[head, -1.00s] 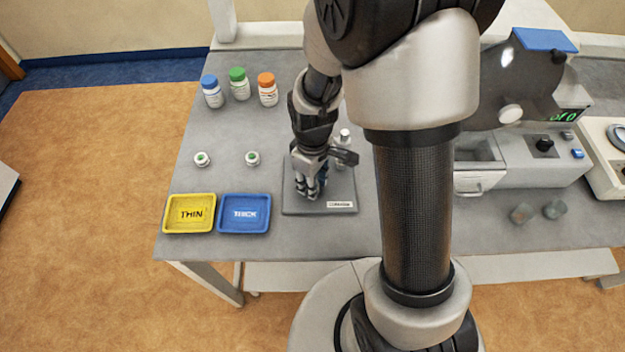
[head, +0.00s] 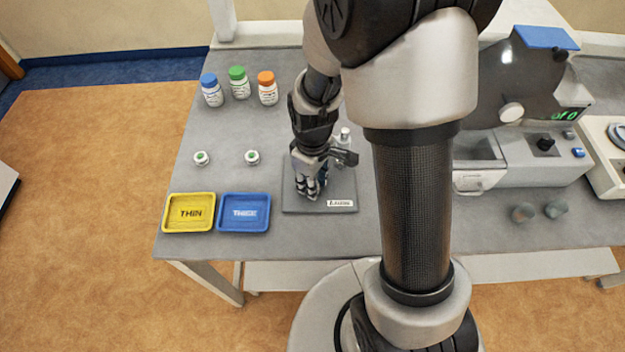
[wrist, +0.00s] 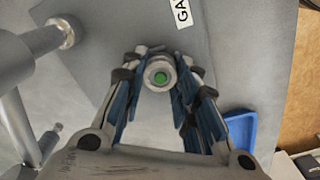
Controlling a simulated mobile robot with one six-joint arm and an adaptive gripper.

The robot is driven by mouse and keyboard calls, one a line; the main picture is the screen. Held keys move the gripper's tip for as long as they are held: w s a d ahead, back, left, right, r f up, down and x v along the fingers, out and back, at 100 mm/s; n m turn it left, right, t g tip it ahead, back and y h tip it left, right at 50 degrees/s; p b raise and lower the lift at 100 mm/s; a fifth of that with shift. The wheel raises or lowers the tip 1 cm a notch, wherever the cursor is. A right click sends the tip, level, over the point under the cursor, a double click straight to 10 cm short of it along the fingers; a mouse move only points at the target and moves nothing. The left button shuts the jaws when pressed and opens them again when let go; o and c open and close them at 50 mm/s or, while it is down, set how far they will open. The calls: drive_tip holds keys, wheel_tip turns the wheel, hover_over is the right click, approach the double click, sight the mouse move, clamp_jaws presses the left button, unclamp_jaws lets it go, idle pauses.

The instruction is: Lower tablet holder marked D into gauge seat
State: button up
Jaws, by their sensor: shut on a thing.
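The gauge is a grey base plate (head: 345,190) with a white label and a metal post (wrist: 40,38) in the wrist view. In the head view my gripper (head: 311,190) is over this plate, left of the post. The seat is hidden behind the gripper and holder. I cannot tell whether the holder touches it.
Two more green-centred holders (head: 201,158) (head: 252,157) stand on the table left of the gauge. A yellow THIN tray (head: 189,227) and a blue THICK tray (head: 243,226) lie at the front left. Three capped bottles (head: 239,83) stand behind. A grey machine (head: 530,158) is at right.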

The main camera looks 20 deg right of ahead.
drive_tip(key=o, duration=1)
drive_tip(key=shift+c, duration=0.2)
wheel_tip(320, 180, up, 12)
drive_tip(key=shift+r, duration=0.1)
idle(0.3)
drive_tip(key=s+r+m+t, duration=0.4)
drive_tip(key=s+r+m, duration=0.3)
drive_tip(key=s+r, duration=0.5)
drive_tip(key=s, duration=0.3)
drive_tip(key=shift+r+m+t, duration=0.2)
drive_tip(key=shift+m+t, duration=0.1)
drive_tip(key=shift+m, duration=0.1)
